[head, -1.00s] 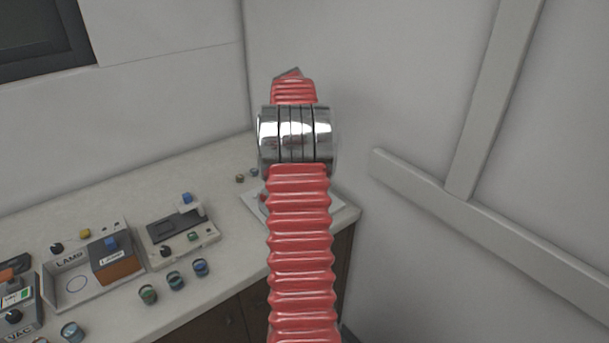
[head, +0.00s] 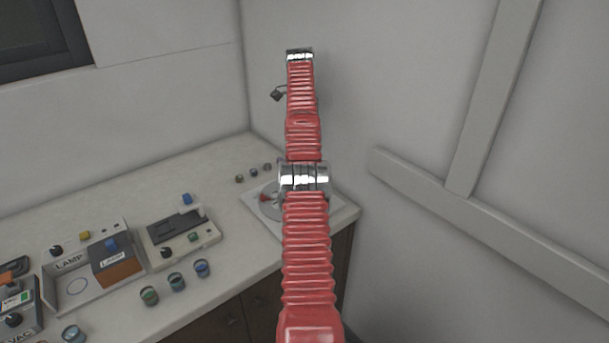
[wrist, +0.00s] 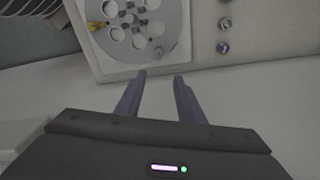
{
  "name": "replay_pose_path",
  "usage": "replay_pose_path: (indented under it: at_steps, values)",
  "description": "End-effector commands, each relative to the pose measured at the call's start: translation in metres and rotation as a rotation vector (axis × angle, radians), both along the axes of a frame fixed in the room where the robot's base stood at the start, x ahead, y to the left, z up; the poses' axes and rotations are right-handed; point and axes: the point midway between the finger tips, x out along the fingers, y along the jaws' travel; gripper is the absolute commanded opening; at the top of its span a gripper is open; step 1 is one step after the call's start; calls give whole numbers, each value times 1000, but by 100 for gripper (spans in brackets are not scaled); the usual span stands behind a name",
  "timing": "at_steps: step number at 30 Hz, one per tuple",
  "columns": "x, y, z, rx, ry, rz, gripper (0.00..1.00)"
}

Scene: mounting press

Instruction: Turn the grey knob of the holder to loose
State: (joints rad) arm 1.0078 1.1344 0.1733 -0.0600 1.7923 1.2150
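My gripper (wrist: 159,76) shows in the wrist view with its two purple fingers apart and nothing between them. Its tips point toward the near edge of a pale square base that carries a grey round plate with holes (wrist: 125,14). In the head view my red arm partly covers this plate (head: 268,207).
Small round pots (head: 176,281) stand along the bench front, and several more (wrist: 223,23) stand beside the plate. A LAMP unit (head: 75,262) is at left. Walls close in behind and to the right. Bare bench top (head: 110,205) lies behind the units.

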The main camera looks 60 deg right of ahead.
Motion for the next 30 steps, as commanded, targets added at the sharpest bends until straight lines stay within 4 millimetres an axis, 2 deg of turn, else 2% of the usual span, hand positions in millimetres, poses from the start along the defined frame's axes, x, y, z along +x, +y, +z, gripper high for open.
replay_pose_path:
  at_steps: [3,9,21,30]
  values:
    - [5,13,-2,38,-20,-12,35]
    - [9,21,1,66,-29,-17,35]
    - [8,20,0,64,-29,-18,35]
    - [1,11,-8,62,-30,-32,35]
